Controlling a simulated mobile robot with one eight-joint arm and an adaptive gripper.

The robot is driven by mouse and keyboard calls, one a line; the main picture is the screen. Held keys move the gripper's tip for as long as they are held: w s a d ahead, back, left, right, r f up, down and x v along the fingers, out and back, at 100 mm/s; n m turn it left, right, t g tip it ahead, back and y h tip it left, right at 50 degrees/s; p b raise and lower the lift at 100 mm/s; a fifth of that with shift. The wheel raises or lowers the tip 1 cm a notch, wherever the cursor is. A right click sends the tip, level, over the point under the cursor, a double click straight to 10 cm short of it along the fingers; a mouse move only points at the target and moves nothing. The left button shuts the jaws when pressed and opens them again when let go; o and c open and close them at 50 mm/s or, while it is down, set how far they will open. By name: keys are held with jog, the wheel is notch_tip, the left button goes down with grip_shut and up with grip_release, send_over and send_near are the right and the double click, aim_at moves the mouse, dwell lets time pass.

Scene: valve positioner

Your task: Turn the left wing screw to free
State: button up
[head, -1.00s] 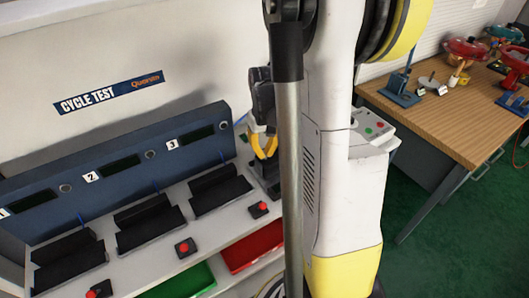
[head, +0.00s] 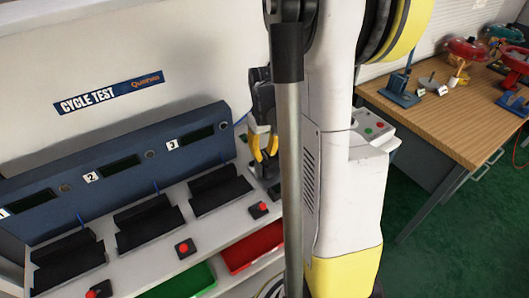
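My gripper (head: 265,157) shows just left of the grey pole, with dark links and two yellow fingers pointing down. A gap shows between the fingers, and I see nothing held in it. It is over the right end of the bench, above a dark object (head: 264,177) that is partly hidden by the pole and my arm. I cannot make out the left wing screw or a valve positioner; they may be hidden there or too small to tell.
The blue cycle test panel (head: 120,165) has numbered stations with black cradles (head: 219,189) and red buttons (head: 258,210). Green (head: 186,281) and red bins (head: 250,249) sit below. A wooden table (head: 430,125) with colourful valve parts (head: 468,50) stands right, beyond green floor.

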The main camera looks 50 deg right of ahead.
aim_at(264, 153)
jog(key=shift+r, duration=0.1)
notch_tip(264, 153, up, 12)
dwell(0.6)
dwell(0.4)
